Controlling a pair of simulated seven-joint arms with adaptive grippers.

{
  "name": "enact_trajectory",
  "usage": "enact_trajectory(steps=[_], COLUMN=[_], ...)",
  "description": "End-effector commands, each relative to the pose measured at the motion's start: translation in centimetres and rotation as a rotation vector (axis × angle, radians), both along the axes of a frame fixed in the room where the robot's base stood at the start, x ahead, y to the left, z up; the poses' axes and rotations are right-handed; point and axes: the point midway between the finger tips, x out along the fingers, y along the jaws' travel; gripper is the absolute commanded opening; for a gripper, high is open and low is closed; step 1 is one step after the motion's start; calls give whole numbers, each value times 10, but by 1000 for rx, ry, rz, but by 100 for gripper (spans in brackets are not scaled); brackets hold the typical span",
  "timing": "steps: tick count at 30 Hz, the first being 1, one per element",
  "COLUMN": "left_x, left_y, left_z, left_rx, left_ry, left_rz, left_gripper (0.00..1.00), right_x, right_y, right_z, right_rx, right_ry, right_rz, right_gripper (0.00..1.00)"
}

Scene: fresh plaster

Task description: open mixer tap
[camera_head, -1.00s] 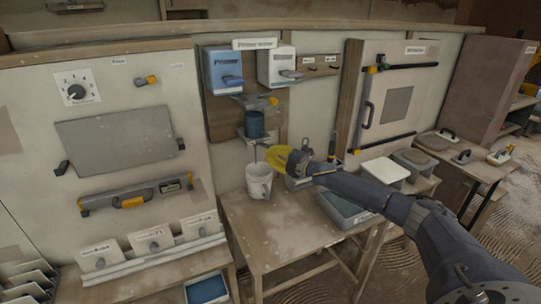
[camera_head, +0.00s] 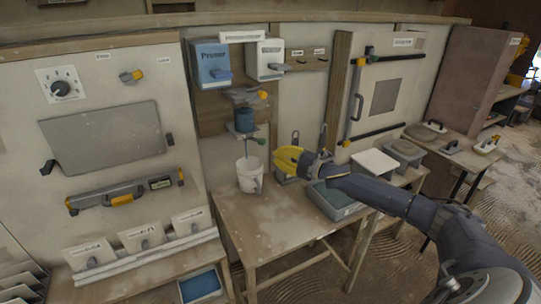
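The mixer fixture is on the wooden wall panel, with a dark blue cup (camera_head: 245,121) on a small bracket. A thin rod runs down from it toward a white bucket (camera_head: 249,175) on the table. A small lever (camera_head: 261,141) sticks out to the right under the cup; it may be the tap handle, and its setting is too small to tell. My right gripper (camera_head: 282,158), with yellow fingers pointing left, is right of the bucket and below the lever, apart from both in the picture. I cannot tell its finger gap. My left gripper is out of view.
Two dispensers, blue (camera_head: 212,65) and white (camera_head: 266,60), hang above. A grey tray (camera_head: 338,200) lies on the table under my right arm. A white panel door (camera_head: 385,95) with a handle stands to the right. The table's front left is clear.

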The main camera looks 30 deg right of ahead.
Motion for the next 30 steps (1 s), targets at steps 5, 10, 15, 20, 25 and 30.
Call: enact_trajectory(steps=[5,10,15,20,25,30], left_x=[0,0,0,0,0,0], left_y=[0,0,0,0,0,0], left_z=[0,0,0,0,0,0], left_rx=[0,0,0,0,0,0], left_ry=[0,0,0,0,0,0], left_rz=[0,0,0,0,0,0], left_gripper=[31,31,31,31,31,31], right_x=[-6,-7,-6,-7,-10,-29], right_y=[-5,-6,-6,-6,9,64], right_z=[0,0,0,0,-16,-71], right_rx=[0,0,0,0,17,84], right_ry=[0,0,0,0,20,99], right_rz=[1,1,1,1,-6,-58], right_gripper=[0,0,0,0,0,0])
